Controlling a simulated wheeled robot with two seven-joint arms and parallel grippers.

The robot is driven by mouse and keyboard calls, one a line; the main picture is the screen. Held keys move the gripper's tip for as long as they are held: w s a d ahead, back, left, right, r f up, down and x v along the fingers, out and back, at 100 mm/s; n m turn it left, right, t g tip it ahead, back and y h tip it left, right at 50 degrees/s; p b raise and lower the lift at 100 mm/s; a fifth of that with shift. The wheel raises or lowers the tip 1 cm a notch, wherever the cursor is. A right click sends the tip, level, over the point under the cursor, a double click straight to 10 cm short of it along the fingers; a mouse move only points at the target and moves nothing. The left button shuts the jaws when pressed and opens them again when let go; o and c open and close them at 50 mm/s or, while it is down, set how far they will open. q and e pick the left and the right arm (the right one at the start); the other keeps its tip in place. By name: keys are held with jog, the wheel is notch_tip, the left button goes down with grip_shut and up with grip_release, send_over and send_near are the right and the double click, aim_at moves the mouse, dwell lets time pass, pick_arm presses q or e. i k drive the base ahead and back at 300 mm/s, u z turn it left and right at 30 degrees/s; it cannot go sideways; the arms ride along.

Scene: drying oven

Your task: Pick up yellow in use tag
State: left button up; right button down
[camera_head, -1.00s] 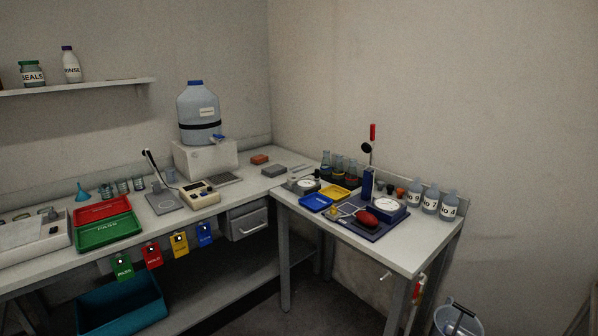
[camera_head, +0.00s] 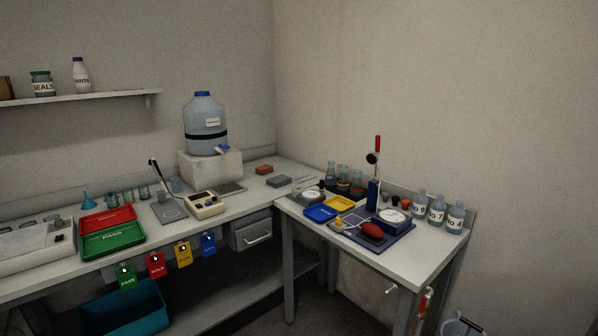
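The yellow tag (camera_head: 184,255) hangs from the front edge of the left bench, third in a row of tags. A red tag (camera_head: 156,265) hangs to its left and a blue tag (camera_head: 208,244) to its right. A green tag (camera_head: 125,277) hangs at the far left of the row. The lettering on the yellow tag is too small to read. Neither of my grippers shows in the head view.
The left bench (camera_head: 150,244) holds red (camera_head: 108,219) and green (camera_head: 113,240) trays, a meter (camera_head: 204,205) and a large water bottle (camera_head: 205,125). A teal bin (camera_head: 126,308) stands below the tags. A drawer (camera_head: 250,234) is right of them. The right bench (camera_head: 405,262) holds bottles and trays.

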aim_at(184, 259)
jog(key=z, duration=0.2)
jog(key=i, duration=1.3)
jog(key=u, duration=0.3)
